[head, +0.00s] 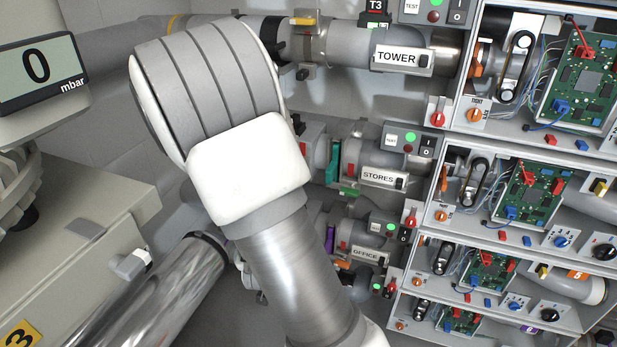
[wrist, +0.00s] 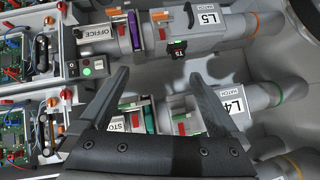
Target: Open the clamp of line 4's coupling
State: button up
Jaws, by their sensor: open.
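In the wrist view, line 4's pipe with its L4 label (wrist: 234,105) runs behind my gripper (wrist: 156,73). My gripper is open and empty, its two dark fingers spread across the view. Between the fingers show a teal ring (wrist: 151,119) and line 4's coupling (wrist: 183,112), a grey collar with a red part on it. My gripper's palm and right finger cover part of this line. I cannot tell the clamp's position.
Line 5, with its L5 label (wrist: 208,17), purple ring (wrist: 133,33) and black T5 tag (wrist: 177,50), lies just above in the wrist view. Open circuit-board cabinets (head: 530,190) stand at the right in the head view. The TOWER pipe (head: 395,57) runs above.

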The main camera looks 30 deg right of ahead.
jog(key=s+d+f+h, duration=0.2)
jog(key=d+h, duration=0.3)
jog(key=d, duration=0.1)
jog(key=n+t+h+b, duration=0.1)
jog(key=t+h+b, duration=0.2)
jog(key=b, duration=0.4)
send_near(349, 194)
jog(key=x, duration=0.8)
jog(key=shift+w+d, duration=0.2)
jog(key=shift+d, duration=0.05)
grip_shut()
